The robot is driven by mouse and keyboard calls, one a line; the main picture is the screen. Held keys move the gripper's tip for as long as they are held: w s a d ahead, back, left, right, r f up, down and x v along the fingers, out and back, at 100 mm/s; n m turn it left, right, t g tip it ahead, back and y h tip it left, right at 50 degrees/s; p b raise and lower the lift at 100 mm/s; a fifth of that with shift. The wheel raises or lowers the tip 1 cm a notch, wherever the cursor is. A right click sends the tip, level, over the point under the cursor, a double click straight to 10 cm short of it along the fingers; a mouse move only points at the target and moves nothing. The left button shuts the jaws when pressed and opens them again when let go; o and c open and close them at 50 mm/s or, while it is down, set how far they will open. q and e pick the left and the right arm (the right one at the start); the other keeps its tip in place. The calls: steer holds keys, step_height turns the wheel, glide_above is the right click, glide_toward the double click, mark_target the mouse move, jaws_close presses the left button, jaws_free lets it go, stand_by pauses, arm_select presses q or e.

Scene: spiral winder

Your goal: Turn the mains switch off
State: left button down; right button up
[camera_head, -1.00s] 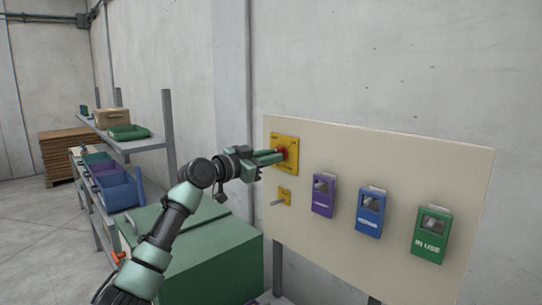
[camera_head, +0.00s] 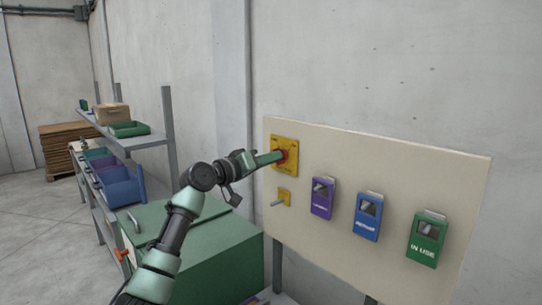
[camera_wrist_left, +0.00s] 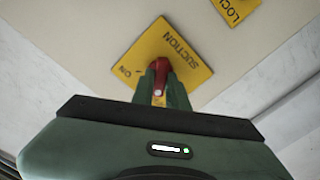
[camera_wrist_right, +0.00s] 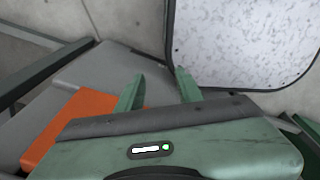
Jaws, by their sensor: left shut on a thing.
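A yellow switch plate (camera_head: 291,143) with a red handle (camera_head: 283,156) is on the upper left of the cream board. In the left wrist view the plate (camera_wrist_left: 190,58) reads "SUCTION" and "ON" and looks tilted; the red handle (camera_wrist_left: 158,78) lies oblique to its edges. My left gripper (camera_head: 279,157) is shut on the red handle; its fingers (camera_wrist_left: 159,88) are on both sides of it. The fingers partly hide the handle and plate. My right gripper (camera_wrist_right: 158,80) is open and empty in its own wrist view and out of the head view.
The cream board (camera_head: 400,165) also carries a small yellow plate with a lever (camera_head: 283,198), a purple box (camera_head: 321,198), a blue box (camera_head: 367,216) and a green box (camera_head: 427,238). A green cabinet (camera_head: 195,250) and a shelf rack with bins (camera_head: 120,185) stand left.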

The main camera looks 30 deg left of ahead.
arm_select(q)
steer(key=shift+r+n+p, duration=0.2)
steer(key=shift+n+p, duration=0.15)
steer(key=shift+n, duration=0.55)
steer(key=c, duration=1.4)
jaws_free()
steer(key=shift+f, duration=0.1)
steer(key=shift+f, duration=0.1)
